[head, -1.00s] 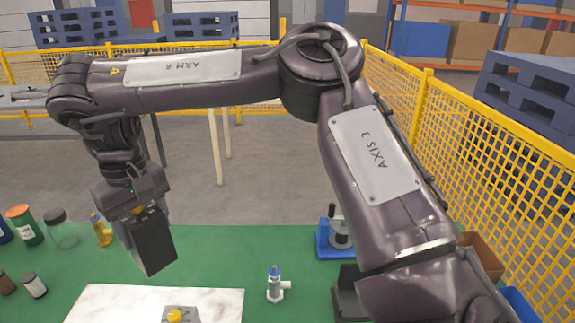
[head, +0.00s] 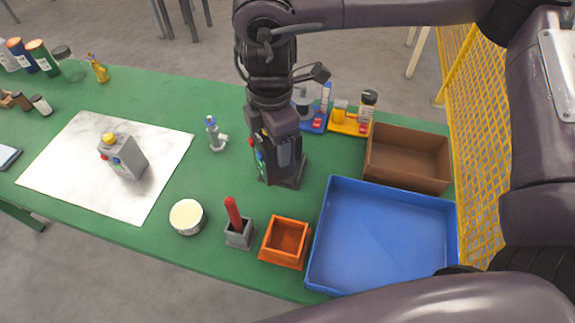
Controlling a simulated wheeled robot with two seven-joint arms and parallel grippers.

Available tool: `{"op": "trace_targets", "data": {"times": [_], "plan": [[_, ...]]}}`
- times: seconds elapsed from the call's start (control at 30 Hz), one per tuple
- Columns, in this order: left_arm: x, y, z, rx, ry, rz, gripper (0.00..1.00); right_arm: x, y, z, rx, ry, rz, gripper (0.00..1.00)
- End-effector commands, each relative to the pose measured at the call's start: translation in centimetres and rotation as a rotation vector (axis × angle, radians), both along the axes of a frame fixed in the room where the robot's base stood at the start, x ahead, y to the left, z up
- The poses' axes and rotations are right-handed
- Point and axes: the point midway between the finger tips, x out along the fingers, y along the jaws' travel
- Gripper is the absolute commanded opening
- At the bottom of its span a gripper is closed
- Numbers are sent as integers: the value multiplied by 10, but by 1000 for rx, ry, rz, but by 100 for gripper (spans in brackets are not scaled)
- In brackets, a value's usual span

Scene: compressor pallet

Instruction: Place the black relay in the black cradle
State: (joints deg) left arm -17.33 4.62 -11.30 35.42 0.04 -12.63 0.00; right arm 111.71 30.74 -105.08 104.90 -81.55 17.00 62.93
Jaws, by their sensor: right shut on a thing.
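The black relay (head: 268,162) is upright at the middle of the green table, with red and green spots on its left side. My right gripper (head: 272,128) comes down from above and is shut on the relay's top. The relay's lower end is at the black cradle (head: 297,176), whose dark edge shows to its right and below. Dark on dark, I cannot tell whether the relay is fully seated or still slightly above the cradle floor. My left gripper is not in view.
A grey relay (head: 126,158) with a yellow knob stands on a white board (head: 62,170). A blue tray (head: 385,240), brown box (head: 408,158), orange bin (head: 285,242), grey holder with red stick (head: 238,232), round tin (head: 187,217) and small valve (head: 214,135) surround the cradle.

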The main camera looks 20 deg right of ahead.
Motion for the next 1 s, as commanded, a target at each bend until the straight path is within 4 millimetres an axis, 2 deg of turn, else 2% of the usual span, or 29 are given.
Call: {"op": "trace_targets", "data": {"times": [0.1,0.2,0.3,0.43,0.57,0.83,1.0], "plan": [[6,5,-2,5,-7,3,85,-20,16,-15,1,2,341,22],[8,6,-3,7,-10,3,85,-31,25,-22,0,0,561,22],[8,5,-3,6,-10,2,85,-38,31,-26,0,-1,706,22],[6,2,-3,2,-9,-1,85,-39,32,-30,0,-2,790,22],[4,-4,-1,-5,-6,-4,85,-22,20,-41,0,0,797,22],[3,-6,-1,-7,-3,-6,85,28,-13,-73,0,0,795,22],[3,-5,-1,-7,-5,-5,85,45,-25,-83,-1,-1,799,22]]}}
